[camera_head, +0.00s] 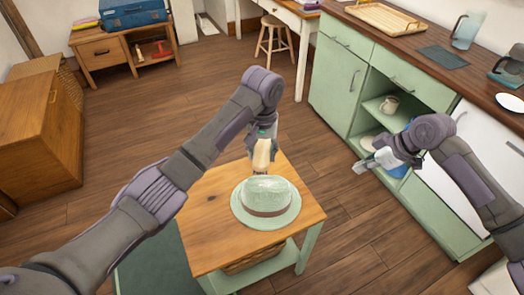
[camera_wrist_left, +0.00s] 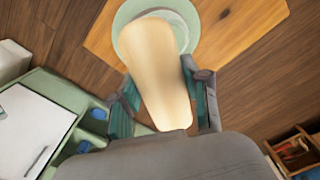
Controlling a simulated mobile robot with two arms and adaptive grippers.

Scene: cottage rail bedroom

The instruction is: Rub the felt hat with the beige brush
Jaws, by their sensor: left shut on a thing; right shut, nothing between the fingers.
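A pale green felt hat (camera_head: 266,199) with a brownish band sits upright on a small wooden-topped table (camera_head: 205,205). My left gripper (camera_head: 262,145) is shut on the beige brush (camera_head: 261,157), which points down behind the hat's crown. In the left wrist view the brush (camera_wrist_left: 160,75) lies between the fingers (camera_wrist_left: 162,105) and covers much of the hat (camera_wrist_left: 132,14). I cannot tell whether the brush touches the hat. My right gripper (camera_head: 372,162) is shut and empty, away to the right in front of the green cabinet.
A green cabinet (camera_head: 336,86) with open shelves and a wooden counter stands at the right, holding a mug (camera_head: 389,105). A wooden stool (camera_head: 274,38) stands at the back. A wooden chest (camera_head: 35,135) is at the left.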

